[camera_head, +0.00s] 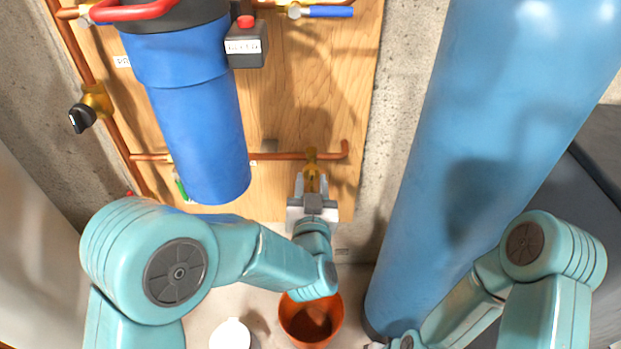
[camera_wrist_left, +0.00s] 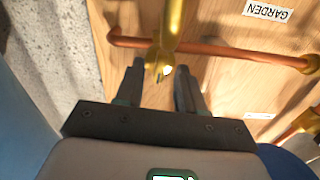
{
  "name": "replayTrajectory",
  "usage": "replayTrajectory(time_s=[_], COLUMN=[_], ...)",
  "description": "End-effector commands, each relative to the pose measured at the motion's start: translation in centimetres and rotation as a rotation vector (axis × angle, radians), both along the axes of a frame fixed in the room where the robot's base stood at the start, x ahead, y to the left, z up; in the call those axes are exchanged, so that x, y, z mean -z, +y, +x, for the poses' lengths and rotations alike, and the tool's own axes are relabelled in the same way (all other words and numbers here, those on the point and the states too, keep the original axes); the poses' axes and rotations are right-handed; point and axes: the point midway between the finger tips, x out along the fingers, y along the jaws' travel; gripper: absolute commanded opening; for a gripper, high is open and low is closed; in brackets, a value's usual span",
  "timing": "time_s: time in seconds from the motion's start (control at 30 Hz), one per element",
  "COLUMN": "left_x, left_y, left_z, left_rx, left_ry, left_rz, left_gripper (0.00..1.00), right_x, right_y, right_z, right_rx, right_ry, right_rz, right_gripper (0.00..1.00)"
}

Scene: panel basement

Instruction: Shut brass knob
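The brass fitting (camera_head: 312,158) sits on the lower copper pipe of the wooden board. In the left wrist view the brass piece (camera_wrist_left: 170,25) reaches down to between the two dark fingertips. My left gripper (camera_head: 312,182) is at its lower end. In the left wrist view the left gripper (camera_wrist_left: 161,80) is open, one finger on each side of the brass, with gaps visible; I cannot tell whether it touches. The knob itself is not clearly distinguishable. My right arm is at the lower right, its gripper mostly cut off by the bottom edge.
A blue filter housing (camera_head: 195,120) hangs left of the fitting. A large blue cylinder (camera_head: 480,150) stands on the right. An orange bucket (camera_head: 312,335) and a white round object (camera_head: 230,335) are on the floor below. A black-handled valve (camera_head: 85,115) is at far left.

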Motion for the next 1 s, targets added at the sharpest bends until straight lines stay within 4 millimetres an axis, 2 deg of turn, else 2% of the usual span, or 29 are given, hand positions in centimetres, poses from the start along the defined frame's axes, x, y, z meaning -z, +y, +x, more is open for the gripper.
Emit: replayTrajectory(time_s=[0.4, 0.43, 0.53, 1.0], left_x=[0.01, 0.00, 0.00, -0.06], left_y=[-0.11, -0.11, -0.10, -0.08], left_z=[-0.33, -0.33, -0.29, 0.03], left_rx=[0.001, 0.001, 0.001, 0.000], left_ry=[0.000, 0.000, 0.000, 0.000], left_rz=[0.000, 0.000, 0.000, 0.068], left_gripper=[0.38, 0.32, 0.00, 0.00], right_x=[-0.02, -0.02, -0.02, -0.39], right_y=[0.01, 0.01, 0.01, 0.04], right_z=[-0.03, -0.03, -0.03, -0.22], right_rx=[0.000, 0.000, 0.000, -0.001], right_ry=[0.001, 0.001, 0.001, 0.008], right_rz=[0.000, 0.000, 0.000, 0.002], right_gripper=[0.40, 0.40, 0.40, 0.40])
